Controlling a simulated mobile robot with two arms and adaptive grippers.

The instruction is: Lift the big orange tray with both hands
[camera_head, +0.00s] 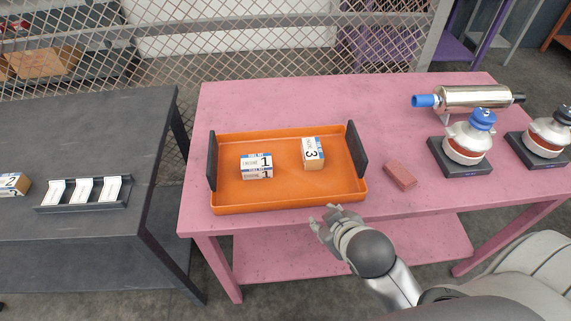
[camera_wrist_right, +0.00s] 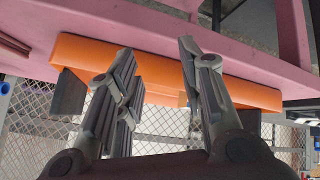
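The big orange tray (camera_head: 290,193) lies flat on the pink table, with a dark upright handle plate at its left end (camera_head: 212,160) and another at its right end (camera_head: 357,148). Two white-and-blue boxes sit in it, one marked 1 (camera_head: 257,166) and one marked 3 (camera_head: 313,153). My right gripper (camera_head: 326,214) is at the table's front edge, just in front of the tray's front right part, and is empty. In the right wrist view its fingers (camera_wrist_right: 158,65) are spread apart, with the orange tray (camera_wrist_right: 230,83) beyond them. My left gripper is not in view.
The pink table (camera_head: 270,100) also holds a red brick-like block (camera_head: 400,175) right of the tray, a metal cylinder (camera_head: 472,98) and two dark-based devices (camera_head: 462,150). A dark table (camera_head: 80,130) at left holds a rack (camera_head: 84,192) and a box marked 2 (camera_head: 14,184).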

